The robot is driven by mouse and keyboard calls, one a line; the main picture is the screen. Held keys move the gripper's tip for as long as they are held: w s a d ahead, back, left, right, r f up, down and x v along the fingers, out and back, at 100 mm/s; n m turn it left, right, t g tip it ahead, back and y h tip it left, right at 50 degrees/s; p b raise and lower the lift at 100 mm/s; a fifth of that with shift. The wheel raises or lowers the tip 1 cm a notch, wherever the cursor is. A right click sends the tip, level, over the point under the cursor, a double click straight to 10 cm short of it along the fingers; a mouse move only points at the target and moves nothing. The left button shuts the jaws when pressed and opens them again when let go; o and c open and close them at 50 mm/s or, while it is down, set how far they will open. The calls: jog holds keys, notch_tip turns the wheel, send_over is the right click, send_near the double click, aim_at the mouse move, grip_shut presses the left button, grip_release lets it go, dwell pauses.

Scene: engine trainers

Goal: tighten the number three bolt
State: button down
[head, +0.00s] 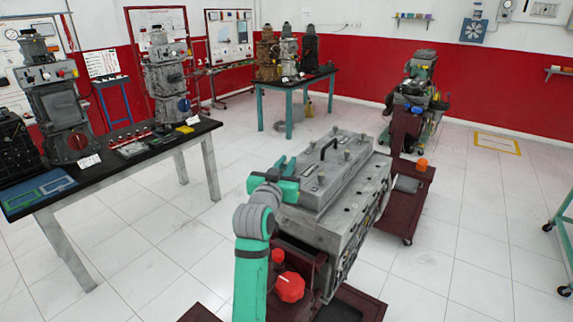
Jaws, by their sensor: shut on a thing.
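The grey engine block (335,225) sits on a dark red stand in the near middle of the head view. Its flat top cover (335,172) carries several small round bolt heads or caps and a dark handle. No number marks can be read, so I cannot tell which bolt is number three. My green and grey arm rises from the bottom, and my gripper (288,183) is at the cover's near left end. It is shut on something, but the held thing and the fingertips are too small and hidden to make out. I cannot tell whether it touches a bolt.
A red knob (290,287) sticks out at the stand's near end. A second engine on a dark red stand (408,195) is behind right. A long bench (130,160) with machines is at left; another table (290,85) is at the back.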

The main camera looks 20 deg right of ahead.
jog(key=shift+d+f+m+g+h, duration=0.1)
jog(key=shift+m+g+h, duration=1.8)
jog(key=shift+g+h, duration=0.25)
jog(key=c, duration=1.7)
grip_release()
jog(key=shift+s, duration=0.1)
jog(key=shift+s+a, duration=0.15)
jog(key=shift+a, duration=0.25)
jog(key=v, duration=1)
